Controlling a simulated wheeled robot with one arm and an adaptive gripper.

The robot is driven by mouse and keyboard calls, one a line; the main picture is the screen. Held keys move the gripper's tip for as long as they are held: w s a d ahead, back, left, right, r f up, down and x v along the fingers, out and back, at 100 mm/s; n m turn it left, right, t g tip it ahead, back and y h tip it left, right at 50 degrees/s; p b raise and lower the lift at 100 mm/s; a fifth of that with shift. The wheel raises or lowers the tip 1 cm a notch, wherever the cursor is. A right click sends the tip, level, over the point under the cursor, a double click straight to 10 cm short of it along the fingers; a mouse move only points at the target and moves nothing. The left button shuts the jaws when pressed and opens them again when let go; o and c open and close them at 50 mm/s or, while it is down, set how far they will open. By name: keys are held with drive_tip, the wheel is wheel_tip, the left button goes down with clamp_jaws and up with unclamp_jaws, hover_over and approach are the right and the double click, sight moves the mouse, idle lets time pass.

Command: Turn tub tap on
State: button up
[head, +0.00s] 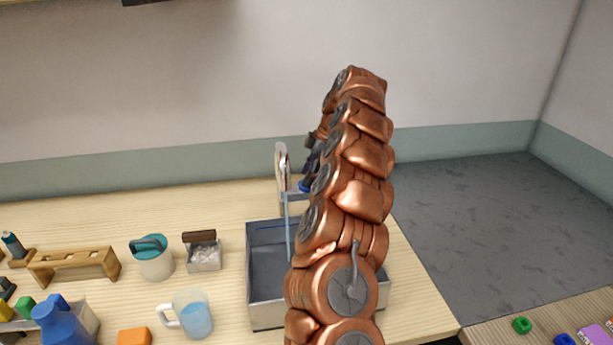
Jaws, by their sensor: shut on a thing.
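The tub (265,323) is a grey metal basin on the wooden table, its right part hidden behind my copper arm. The pale tub tap (281,165) stands upright at its back edge. A thin light-blue stream (287,225) runs straight down from the tap into the tub. My gripper (307,180) is at the right side of the tap, mostly hidden behind my arm. Its dark fingers appear shut at a small blue part by the tap, likely the handle; the exact contact is hidden.
Left of the tub are a box with a brown-handled brush (203,252), a teal-lidded pot (153,260), a jug of blue liquid (194,316), a wooden rack (75,266) and a blue bottle (62,326). The back-left table is clear. Grey floor (490,230) lies at right.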

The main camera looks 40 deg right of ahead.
drive_tip(key=shift+w+d+n+g, duration=0.15)
drive_tip(key=shift+n+g, duration=0.15)
drive_tip(key=shift+n, duration=0.5)
drive_tip(key=shift+r, duration=0.1)
drive_tip(key=o, duration=0.9)
drive_tip(key=shift+d, duration=0.1)
drive_tip(key=shift+o, duration=1.3)
